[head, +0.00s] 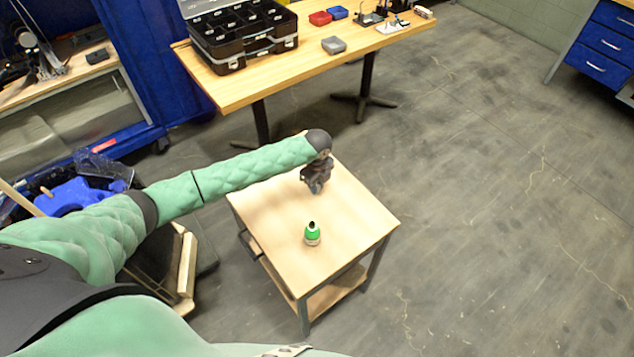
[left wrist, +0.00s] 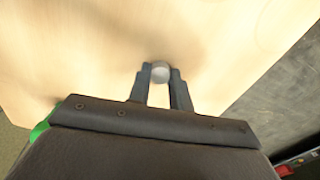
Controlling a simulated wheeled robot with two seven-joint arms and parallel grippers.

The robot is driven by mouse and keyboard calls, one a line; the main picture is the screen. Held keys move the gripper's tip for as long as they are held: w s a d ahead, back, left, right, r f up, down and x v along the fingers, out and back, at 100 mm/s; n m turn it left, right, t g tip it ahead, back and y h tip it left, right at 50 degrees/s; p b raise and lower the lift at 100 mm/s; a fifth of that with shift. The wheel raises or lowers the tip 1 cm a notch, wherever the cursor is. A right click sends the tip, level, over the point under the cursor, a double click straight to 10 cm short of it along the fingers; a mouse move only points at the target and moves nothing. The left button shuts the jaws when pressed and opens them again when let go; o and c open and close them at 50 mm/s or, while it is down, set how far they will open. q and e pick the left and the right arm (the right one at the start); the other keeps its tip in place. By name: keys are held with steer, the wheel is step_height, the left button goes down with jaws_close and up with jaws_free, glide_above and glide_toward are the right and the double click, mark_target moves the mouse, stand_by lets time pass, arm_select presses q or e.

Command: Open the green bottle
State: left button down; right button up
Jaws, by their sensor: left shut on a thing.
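A bit of green (left wrist: 39,130), likely the bottle, shows at the left behind the gripper body. My right gripper is not in view.
The small wooden table (head: 355,225) is otherwise bare. Behind it a long workbench (head: 240,92) holds a black organizer case (head: 240,45), a grey box (head: 334,45), a red bin (head: 320,18) and a blue bin (head: 338,12). Open floor lies to the right.

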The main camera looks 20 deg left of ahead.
arm_select(q)
steer(key=shift+f, duration=0.15)
steer(key=c, duration=1.3)
jaws_free()
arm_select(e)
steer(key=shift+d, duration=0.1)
arm_select(q)
steer(key=shift+r, duration=0.3)
step_height(320, 180, up, 12)
steer(key=b, duration=0.3)
steer(key=shift+f+b, duration=0.15)
steer(key=shift+b, duration=0.15)
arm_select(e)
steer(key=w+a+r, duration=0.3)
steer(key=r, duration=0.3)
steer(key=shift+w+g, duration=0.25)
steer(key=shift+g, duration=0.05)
arm_select(q)
steer(key=shift+f, duration=0.1)
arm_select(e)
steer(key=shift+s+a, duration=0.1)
